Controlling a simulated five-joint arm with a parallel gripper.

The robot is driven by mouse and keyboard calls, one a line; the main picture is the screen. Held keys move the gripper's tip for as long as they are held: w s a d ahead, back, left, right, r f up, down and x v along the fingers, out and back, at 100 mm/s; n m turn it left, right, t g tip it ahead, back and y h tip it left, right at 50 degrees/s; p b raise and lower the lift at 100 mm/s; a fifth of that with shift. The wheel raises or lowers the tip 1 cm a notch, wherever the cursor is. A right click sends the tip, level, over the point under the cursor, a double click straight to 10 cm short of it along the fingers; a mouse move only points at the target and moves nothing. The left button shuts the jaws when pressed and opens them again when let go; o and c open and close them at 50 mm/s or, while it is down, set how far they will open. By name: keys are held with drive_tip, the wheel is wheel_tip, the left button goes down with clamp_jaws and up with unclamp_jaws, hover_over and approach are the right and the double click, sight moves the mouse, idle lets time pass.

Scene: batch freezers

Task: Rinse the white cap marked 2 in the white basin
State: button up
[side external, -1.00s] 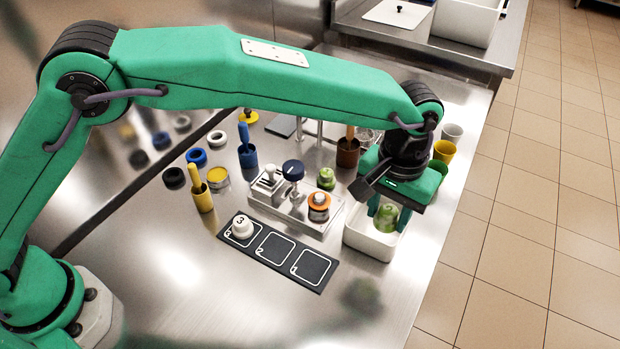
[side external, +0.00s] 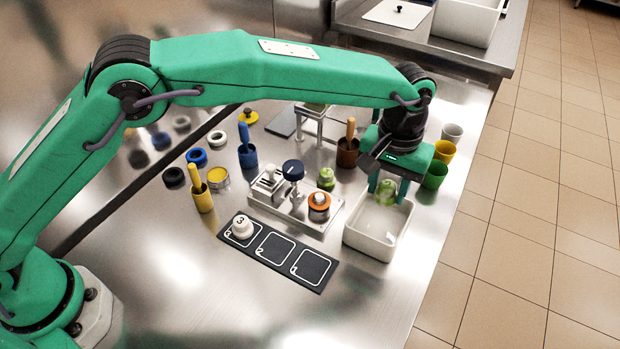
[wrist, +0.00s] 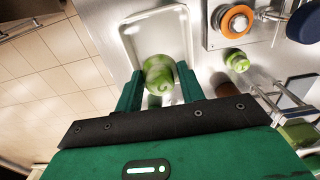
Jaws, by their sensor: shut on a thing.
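My gripper (side external: 388,188) is shut on a rounded green piece (side external: 386,193), held at the back end of the white basin (side external: 362,241). The wrist view shows the green piece (wrist: 158,75) between the two fingers, with pale patches on it and no number I can read. I cannot tell how high it is above the basin floor. The basin (wrist: 127,38) looks otherwise empty. A white cap marked 3 (side external: 242,226) sits on square 3 of the black mat (side external: 240,247). I see no white cap with a legible 2.
The front counter is clear.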

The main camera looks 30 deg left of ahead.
drive_tip(key=shift+f, duration=4.75)
drive_tip(key=shift+r, duration=0.1)
drive_tip(key=shift+r, duration=3.9)
drive_tip(key=shift+r, duration=2)
